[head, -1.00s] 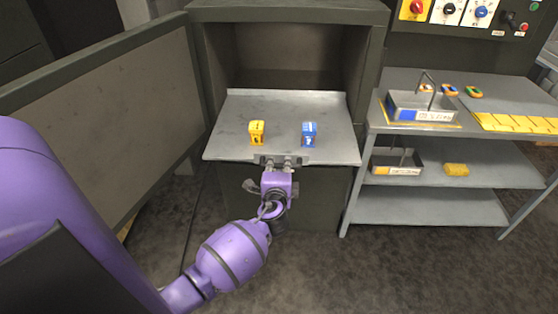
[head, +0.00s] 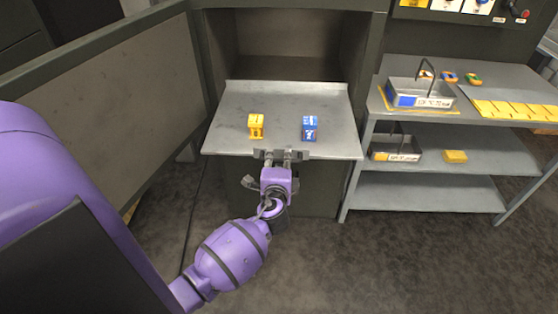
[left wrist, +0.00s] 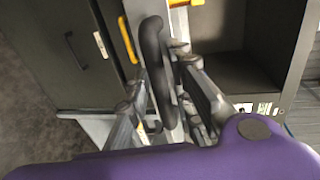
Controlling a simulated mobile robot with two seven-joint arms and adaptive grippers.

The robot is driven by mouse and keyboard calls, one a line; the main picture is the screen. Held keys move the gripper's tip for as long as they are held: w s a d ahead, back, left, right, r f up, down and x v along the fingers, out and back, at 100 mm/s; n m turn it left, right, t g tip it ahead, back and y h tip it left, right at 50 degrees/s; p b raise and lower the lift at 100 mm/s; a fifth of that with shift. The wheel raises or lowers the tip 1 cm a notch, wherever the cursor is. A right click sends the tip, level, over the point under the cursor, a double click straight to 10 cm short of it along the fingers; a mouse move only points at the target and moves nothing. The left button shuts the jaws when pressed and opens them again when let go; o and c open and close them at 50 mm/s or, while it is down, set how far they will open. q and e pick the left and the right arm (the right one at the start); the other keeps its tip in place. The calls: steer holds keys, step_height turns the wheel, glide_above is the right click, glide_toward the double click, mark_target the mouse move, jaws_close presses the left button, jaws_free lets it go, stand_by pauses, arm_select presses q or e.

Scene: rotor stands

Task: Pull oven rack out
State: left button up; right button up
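The oven rack (head: 230,140) is a flat grey metal tray, sticking well out of the open dark oven (head: 300,55). A yellow block (head: 256,126) and a blue block (head: 309,128) stand on it. A dark handle (head: 304,155) is at the middle of the rack's front edge. My left gripper (head: 278,156) is at this handle, its fingers on either side of it and shut on it. In the left wrist view the dark handle bar (left wrist: 155,65) runs between the fingers. My right gripper is in neither view.
The oven door (head: 120,110) stands open at the left. A grey shelf unit (head: 430,190) stands close at the right, with metal baskets (head: 420,92), a yellow tray (head: 515,110) and a yellow block (head: 455,156). The floor in front is clear.

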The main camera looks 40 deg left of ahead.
arm_select(q)
steer(key=shift+s+d, duration=0.1)
steer(key=v, duration=1.1)
steer(key=shift+s+d, duration=0.15)
steer(key=shift+s, duration=0.25)
steer(key=shift+r, duration=0.1)
steer(key=s+d+f+n+g+h+p, duration=0.1)
steer(key=s+d+f+n+h, duration=0.5)
steer(key=d+f, duration=0.35)
steer(key=s+d+f+n+g+h+p, duration=0.1)
steer(key=s+f, duration=0.3)
steer(key=s, duration=0.7)
steer(key=s+d+f+n+g+h+p, duration=0.1)
steer(key=s+f+n+g, duration=0.1)
steer(key=s, duration=0.8)
steer(key=shift+s+f+n+g+h, duration=0.3)
steer(key=shift+s+f+n, duration=0.1)
steer(key=shift+f+n, duration=0.6)
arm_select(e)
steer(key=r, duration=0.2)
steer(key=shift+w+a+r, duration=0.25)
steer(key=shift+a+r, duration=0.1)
